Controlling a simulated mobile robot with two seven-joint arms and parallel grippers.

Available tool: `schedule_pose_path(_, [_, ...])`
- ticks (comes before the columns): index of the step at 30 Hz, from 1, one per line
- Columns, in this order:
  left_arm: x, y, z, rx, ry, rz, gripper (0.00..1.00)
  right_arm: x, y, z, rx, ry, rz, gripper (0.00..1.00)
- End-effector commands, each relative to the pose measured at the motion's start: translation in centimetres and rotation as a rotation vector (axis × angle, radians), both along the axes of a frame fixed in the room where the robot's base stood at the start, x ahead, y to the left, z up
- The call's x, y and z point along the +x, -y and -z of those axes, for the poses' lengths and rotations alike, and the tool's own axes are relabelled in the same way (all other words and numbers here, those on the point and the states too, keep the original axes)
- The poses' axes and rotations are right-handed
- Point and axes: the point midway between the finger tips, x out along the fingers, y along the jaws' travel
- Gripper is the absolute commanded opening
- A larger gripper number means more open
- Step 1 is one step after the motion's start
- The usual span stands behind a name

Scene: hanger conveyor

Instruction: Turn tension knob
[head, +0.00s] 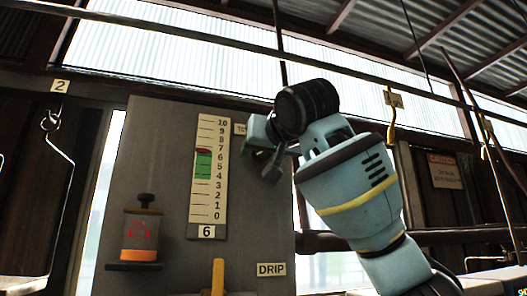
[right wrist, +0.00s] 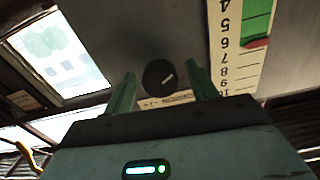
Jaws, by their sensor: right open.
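The tension knob (right wrist: 159,75) is a round black dial with a white pointer line, mounted on the grey panel (head: 160,180). It shows in the right wrist view between the two green fingers of my right gripper (head: 266,153). The gripper is open, one finger on each side of the knob; I cannot tell whether they touch it. In the head view the gripper hides the knob. The tension gauge (head: 209,170) is a cream scale from 0 to 10 with a green band and a red marker near 7. My left gripper is out of view.
A plate reading 6 (head: 207,232) sits under the gauge. An orange-and-grey container (head: 140,232) stands on a small shelf at the panel's left. A yellow handle (head: 218,277) and a DRIP label (head: 271,269) are low on the panel. A wire hanger (head: 60,150) hangs at left.

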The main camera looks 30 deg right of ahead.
Motion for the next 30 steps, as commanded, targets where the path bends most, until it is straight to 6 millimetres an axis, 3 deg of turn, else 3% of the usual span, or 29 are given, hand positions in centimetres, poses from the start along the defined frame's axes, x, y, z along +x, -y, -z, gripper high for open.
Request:
schedule_pose_path(5, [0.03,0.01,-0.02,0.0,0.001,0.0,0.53,0.01,-0.03,0.02,0.0,0.0,0.0,0.56])
schedule_pose_path(15, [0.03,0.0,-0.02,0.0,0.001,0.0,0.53,0.0,-0.04,0.02,0.0,0.0,0.0,0.13])
schedule_pose_path(22, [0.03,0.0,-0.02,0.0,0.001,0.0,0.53,0.05,-0.07,0.05,-0.061,-0.016,-0.002,0.13])
schedule_pose_path(30, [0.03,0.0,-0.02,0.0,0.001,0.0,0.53,0.03,-0.07,0.06,-0.29,-0.07,-0.001,0.13])
